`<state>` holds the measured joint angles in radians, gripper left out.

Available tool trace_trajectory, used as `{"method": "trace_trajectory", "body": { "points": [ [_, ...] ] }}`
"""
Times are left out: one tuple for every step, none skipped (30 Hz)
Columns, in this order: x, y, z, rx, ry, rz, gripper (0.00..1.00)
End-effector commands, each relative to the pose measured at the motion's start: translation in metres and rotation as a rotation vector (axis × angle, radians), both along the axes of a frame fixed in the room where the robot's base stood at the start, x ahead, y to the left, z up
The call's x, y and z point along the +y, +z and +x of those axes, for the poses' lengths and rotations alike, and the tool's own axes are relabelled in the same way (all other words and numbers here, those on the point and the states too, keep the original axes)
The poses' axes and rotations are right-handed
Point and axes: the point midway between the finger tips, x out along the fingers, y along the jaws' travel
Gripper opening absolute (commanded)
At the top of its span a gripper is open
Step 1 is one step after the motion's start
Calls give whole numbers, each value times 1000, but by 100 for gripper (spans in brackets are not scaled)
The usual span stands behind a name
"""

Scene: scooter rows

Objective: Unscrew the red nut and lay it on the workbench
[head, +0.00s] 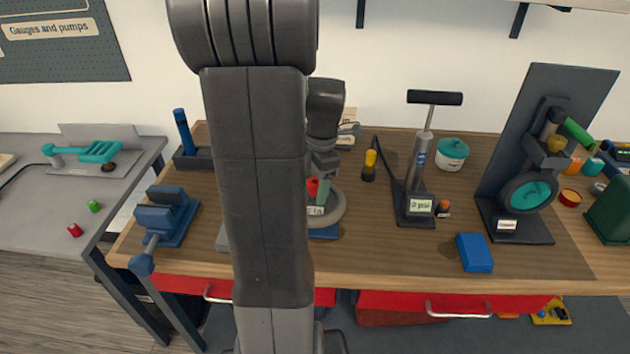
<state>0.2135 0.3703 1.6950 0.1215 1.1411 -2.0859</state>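A small red piece (312,187), possibly the red nut, shows just right of my arm, beside a small green piece (322,190). They sit over a grey round part (335,213) and a blue base on the wooden workbench (375,255). My gripper (323,178) points down right above or at these pieces. My arm column hides much of this spot, so contact and finger opening cannot be made out. A white label stands below the red piece, partly hidden.
A blue vise (166,216) is at the bench's left. Right of my gripper stand a yellow-handled tool (369,164), a pump (419,165), a teal-lidded pot (452,153), a blue block (474,252) and a dark upright stand (530,170). Bare wood lies along the front.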

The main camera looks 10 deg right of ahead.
Motion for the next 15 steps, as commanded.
{"method": "trace_trajectory", "body": {
  "points": [
    [0,0,0,-1,0,-1,63],
    [0,1,1,-2,-1,-1,63],
    [-1,1,1,-2,-1,-1,63],
    [-1,1,1,-4,-1,-2,63],
    [-1,1,1,-4,-1,-2,63],
    [-1,1,1,-4,-1,-2,63],
    [-1,2,1,-5,-1,-3,63],
    [-1,3,1,-6,-2,-3,63],
    [-2,5,2,-7,-2,-3,63],
    [-2,8,2,-8,-2,-3,63],
    [-3,11,3,-9,-2,-4,63],
    [-3,17,3,-10,-2,-4,63],
    [-4,22,3,-11,-2,-3,63],
    [-5,28,3,-10,-2,-4,63],
    [-6,37,4,-12,-2,-4,63]
  ]
}}
